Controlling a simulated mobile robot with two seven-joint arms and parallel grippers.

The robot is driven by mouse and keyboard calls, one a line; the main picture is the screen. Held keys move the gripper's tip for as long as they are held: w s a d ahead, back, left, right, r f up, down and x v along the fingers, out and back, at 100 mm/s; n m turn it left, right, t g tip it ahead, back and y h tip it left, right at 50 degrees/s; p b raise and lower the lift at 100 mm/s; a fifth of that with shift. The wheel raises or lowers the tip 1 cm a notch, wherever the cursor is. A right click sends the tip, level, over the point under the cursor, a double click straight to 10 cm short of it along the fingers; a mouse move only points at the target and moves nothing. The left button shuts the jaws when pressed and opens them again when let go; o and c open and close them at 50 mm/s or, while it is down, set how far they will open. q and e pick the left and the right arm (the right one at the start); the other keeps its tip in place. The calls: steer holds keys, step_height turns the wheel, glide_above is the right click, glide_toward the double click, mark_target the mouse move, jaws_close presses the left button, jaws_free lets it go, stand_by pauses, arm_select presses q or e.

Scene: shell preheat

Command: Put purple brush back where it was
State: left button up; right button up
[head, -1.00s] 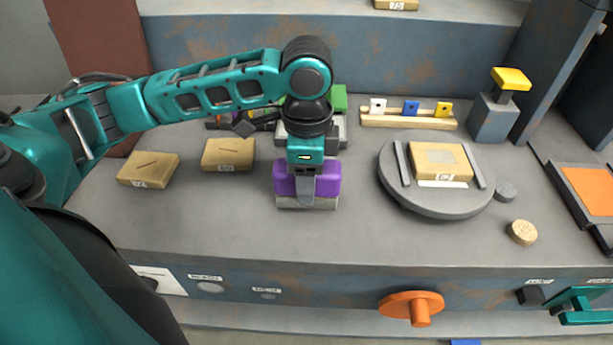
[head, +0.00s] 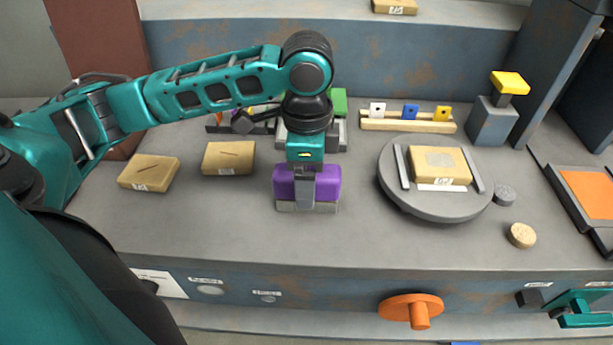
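The purple brush (head: 327,184) has a purple body over a pale grey lower part. It is upright, at or just above the bench top, left of the round plate. My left gripper (head: 305,185) points down from above and is shut on it. One grey finger lies across its front face, and the other finger is hidden behind it. I cannot tell for sure whether its underside touches the bench. A teal part at the lower right edge looks like my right gripper (head: 582,309). It is cut off by the frame, and its fingers are unclear.
Two tan blocks (head: 149,173) (head: 228,158) lie left of the brush. A round grey plate (head: 420,205) holds another tan block. A rack with coloured tags (head: 408,125) and a yellow-topped post (head: 492,119) stand behind. Items behind my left wrist are partly hidden. Bench front centre is clear.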

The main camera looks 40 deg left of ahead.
arm_select(q)
step_height(320, 180, up, 11)
steer(key=p, duration=0.3)
arm_select(e)
steer(key=shift+s+d+r, duration=0.2)
steer(key=shift+d+r, duration=0.4)
steer(key=shift+r, duration=0.2)
arm_select(q)
steer(key=shift+f, duration=0.1)
